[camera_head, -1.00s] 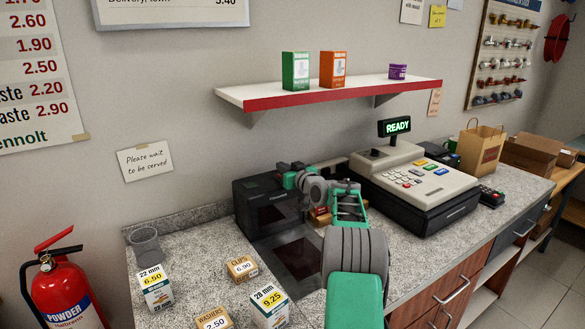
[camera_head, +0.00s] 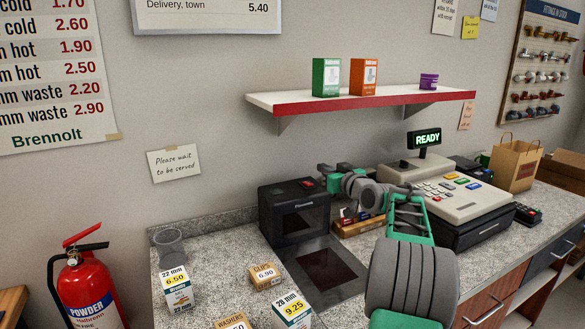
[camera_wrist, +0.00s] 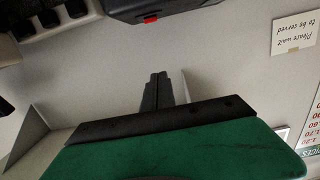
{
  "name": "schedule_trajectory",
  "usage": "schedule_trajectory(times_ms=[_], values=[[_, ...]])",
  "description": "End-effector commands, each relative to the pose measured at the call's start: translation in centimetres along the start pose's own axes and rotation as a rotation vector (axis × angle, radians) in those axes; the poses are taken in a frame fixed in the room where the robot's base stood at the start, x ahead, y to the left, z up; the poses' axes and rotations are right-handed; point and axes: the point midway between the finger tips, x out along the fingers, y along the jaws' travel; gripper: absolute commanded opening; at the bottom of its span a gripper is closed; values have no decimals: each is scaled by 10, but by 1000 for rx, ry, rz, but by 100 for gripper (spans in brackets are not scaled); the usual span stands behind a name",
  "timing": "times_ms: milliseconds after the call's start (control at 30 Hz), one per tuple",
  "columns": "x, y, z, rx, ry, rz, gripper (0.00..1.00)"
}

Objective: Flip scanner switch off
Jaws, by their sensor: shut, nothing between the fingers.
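The scanner (camera_head: 280,216) is a black box with a dark front window, standing on the counter behind a dark glass plate (camera_head: 325,270). Its red switch (camera_head: 307,184) is on top near the right end. I cannot tell which way the switch is tipped. My gripper (camera_head: 322,170) is above and right of the switch, apart from it as far as I can see. In the wrist view its two dark fingers (camera_wrist: 157,92) are together and empty. The scanner (camera_wrist: 185,8) is at the top edge there, with the red switch (camera_wrist: 150,19) ahead of the fingertips.
The cash register (camera_head: 455,200) with its lit READY display stands right of my arm. A wooden tray (camera_head: 358,228) with small items lies beside the scanner. Small price boxes (camera_head: 265,275) and a grey cup (camera_head: 170,246) are at the left. A shelf (camera_head: 360,103) hangs above.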

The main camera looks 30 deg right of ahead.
Motion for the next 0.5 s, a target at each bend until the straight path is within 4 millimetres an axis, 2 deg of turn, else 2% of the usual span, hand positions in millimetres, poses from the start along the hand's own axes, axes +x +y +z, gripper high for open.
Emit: schedule_trajectory(times_ms=[67,133,167,267,300,367,400,467,500], values=[[1,-6,0,0,-10,-4,0],[4,-28,4,2,-50,-19,0],[4,-42,6,2,-79,-27,0],[-2,-113,26,7,-229,-63,0],[-12,-145,37,7,-304,-77,0],[-34,-190,58,8,-421,-93,0],[-52,-218,73,7,-496,-101,0],[-84,-254,96,5,-607,-107,0],[-108,-275,112,1,-678,-110,0]])
